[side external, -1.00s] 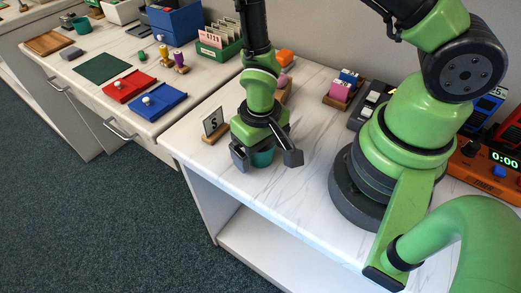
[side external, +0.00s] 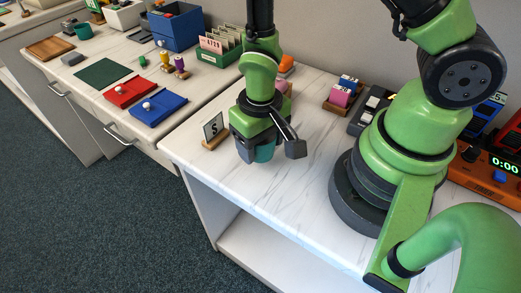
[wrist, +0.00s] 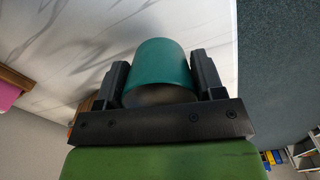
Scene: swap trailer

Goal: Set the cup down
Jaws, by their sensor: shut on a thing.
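My gripper (side external: 266,150) is over the front part of the white marbled counter (side external: 300,215), just right of the small sign marked S. It is shut on a teal cup (side external: 265,152). In the wrist view the teal cup (wrist: 163,68) sits between the two dark fingers, one on each side. The gripper also shows in the wrist view (wrist: 163,78). In the side view the gripper hides most of the cup. I cannot tell whether the cup's base touches the counter.
The S sign (side external: 213,130) stands close left of the gripper. A green box of cards (side external: 218,48) is at the back. The counter in front of the gripper is clear.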

